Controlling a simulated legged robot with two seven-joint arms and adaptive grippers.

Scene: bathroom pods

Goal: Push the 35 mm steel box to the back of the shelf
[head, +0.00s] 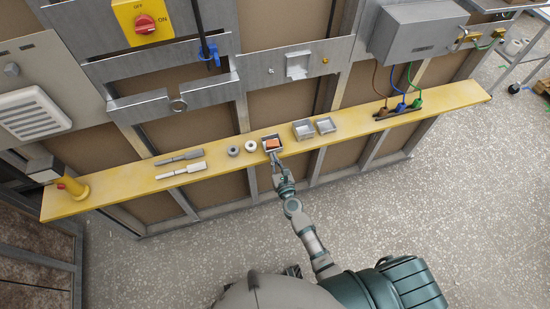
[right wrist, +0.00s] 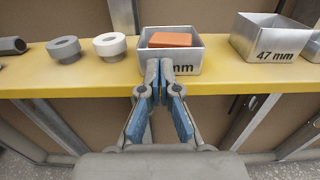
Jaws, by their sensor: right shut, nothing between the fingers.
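An open steel box (head: 272,147) with an orange block (head: 272,142) inside stands on the yellow shelf (head: 120,190). In the right wrist view the steel box (right wrist: 190,68) shows only "mm" on its front; my fingers hide the number. It stands towards the shelf's front edge, with yellow shelf visible in front. My right gripper (right wrist: 160,68) is shut and empty, its blue-padded fingertips at the left half of the box's front wall. Whether they touch the wall is hard to tell. In the head view my right gripper (head: 277,160) reaches from below. My left gripper is not in view.
Right of the box stand an open box marked 47 mm (right wrist: 270,45) and another steel box (head: 325,125). To the left are a white ring (right wrist: 110,46), a grey ring (right wrist: 65,49) and two rod-like parts (head: 182,171). Wall panels rise behind the shelf.

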